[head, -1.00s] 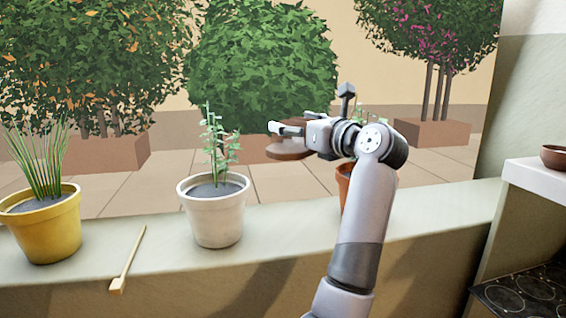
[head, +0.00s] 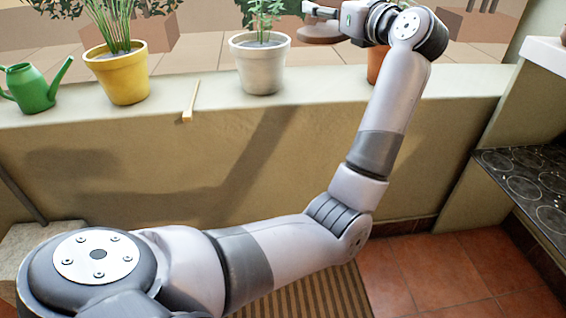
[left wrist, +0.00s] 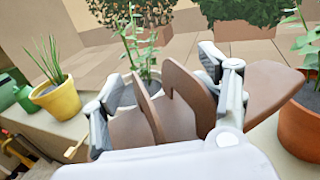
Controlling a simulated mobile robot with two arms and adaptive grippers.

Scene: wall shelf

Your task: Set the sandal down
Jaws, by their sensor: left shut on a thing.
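The brown sandal (head: 319,33) is in my left gripper (head: 322,12), above the sill between the white pot and the orange pot. In the left wrist view the sandal (left wrist: 182,112) sits between the two fingers, with its flat sole reaching out to the right. The left gripper (left wrist: 165,88) is shut on it in that view. The sandal looks clear of the sill; the exact height is hard to tell. My right gripper is not in view.
On the sill (head: 330,100) stand a green watering can (head: 32,88), a yellow pot (head: 120,78), a white pot (head: 262,68) and an orange pot (head: 377,66). A wooden utensil (head: 190,102) lies between yellow and white pots. A stove top (head: 530,180) is at right.

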